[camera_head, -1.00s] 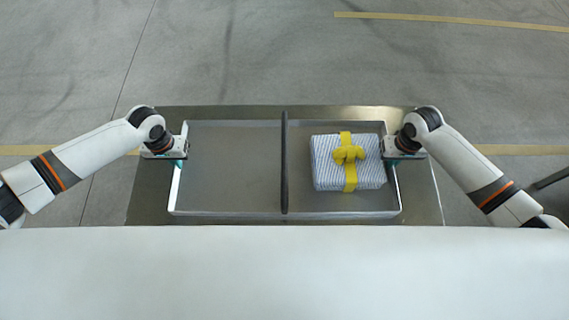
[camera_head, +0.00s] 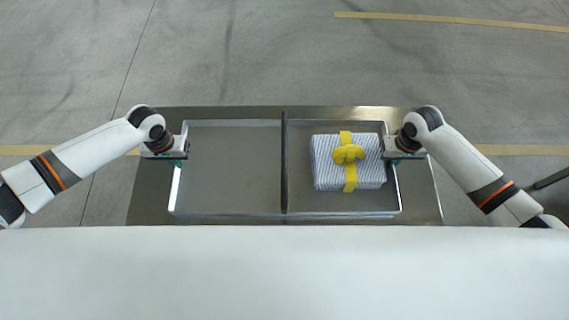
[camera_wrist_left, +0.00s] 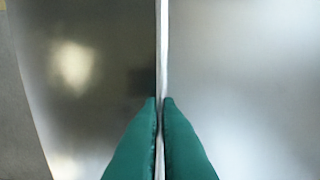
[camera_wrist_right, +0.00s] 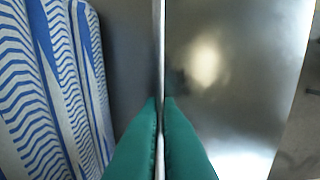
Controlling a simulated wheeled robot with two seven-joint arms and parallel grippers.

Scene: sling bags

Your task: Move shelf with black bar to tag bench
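The shelf is a shallow metal tray (camera_head: 230,214) with a black bar (camera_head: 284,165) running across its middle. It rests on, or just above, a metal bench top (camera_head: 150,200); I cannot tell which. A blue-and-white striped gift box (camera_head: 325,172) with a yellow ribbon sits in its right compartment; the left one is empty. My left gripper (camera_head: 180,158) is at the tray's left wall, and its green fingers (camera_wrist_left: 160,105) are shut on that wall. My right gripper (camera_head: 391,158) is at the right wall, its green fingers (camera_wrist_right: 160,105) shut on it, beside the box.
A wide white surface (camera_head: 284,275) fills the near part of the head view. Grey floor (camera_head: 250,55) with yellow lines lies beyond the bench. A dark bar-like object (camera_head: 552,178) shows at the right edge.

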